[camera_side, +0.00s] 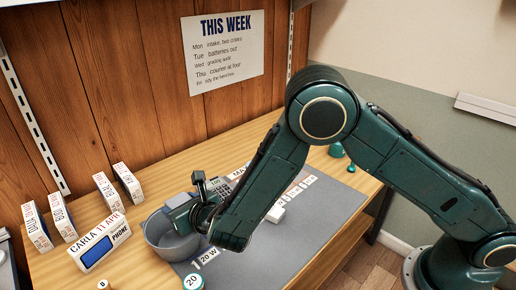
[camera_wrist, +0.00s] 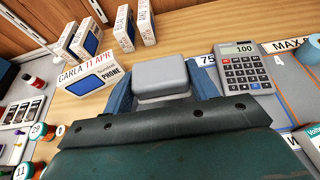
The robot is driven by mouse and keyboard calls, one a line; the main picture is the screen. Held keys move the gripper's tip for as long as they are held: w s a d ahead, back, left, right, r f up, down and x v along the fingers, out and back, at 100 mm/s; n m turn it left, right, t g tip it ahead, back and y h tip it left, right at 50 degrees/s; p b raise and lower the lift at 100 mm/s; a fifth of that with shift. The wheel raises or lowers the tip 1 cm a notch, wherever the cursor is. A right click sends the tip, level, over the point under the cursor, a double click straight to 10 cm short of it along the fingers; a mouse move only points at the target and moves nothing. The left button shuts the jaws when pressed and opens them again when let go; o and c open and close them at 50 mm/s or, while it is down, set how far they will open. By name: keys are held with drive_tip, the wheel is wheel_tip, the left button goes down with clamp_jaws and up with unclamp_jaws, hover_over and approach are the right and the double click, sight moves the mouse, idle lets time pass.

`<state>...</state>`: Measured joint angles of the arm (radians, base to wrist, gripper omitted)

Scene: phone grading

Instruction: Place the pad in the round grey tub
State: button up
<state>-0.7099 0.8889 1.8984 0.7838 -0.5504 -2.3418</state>
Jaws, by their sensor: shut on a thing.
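My gripper (camera_side: 186,212) is over the round grey tub (camera_side: 158,240) in the side view and covers part of its opening. In the wrist view, a light grey rounded block, the pad (camera_wrist: 160,73), sits between the blue fingers of my gripper (camera_wrist: 162,88), which are shut on it. In the side view, my gripper hides most of the pad, and I cannot tell how far it is above the tub's floor. I cannot make out the tub in the wrist view.
Several phone boxes (camera_side: 36,228) stand left of the tub, with a labelled phone box (camera_side: 100,245) close to its rim. Small round containers (camera_wrist: 38,131) stand at the left in the wrist view.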

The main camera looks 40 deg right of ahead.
drive_tip(key=shift+f, duration=1.45)
drive_tip(key=shift+f, duration=0.6)
drive_tip(key=o, duration=1)
drive_tip(key=shift+f, duration=0.1)
drive_tip(key=shift+c, duration=0.2)
drive_tip(key=shift+r, duration=0.6)
drive_tip(key=shift+s+r, duration=0.2)
drive_tip(key=shift+s, duration=0.1)
drive_tip(key=v, duration=1.1)
drive_tip(key=shift+s, duration=0.2)
drive_tip(key=shift+d+r, duration=0.1)
drive_tip(key=shift+r, duration=0.05)
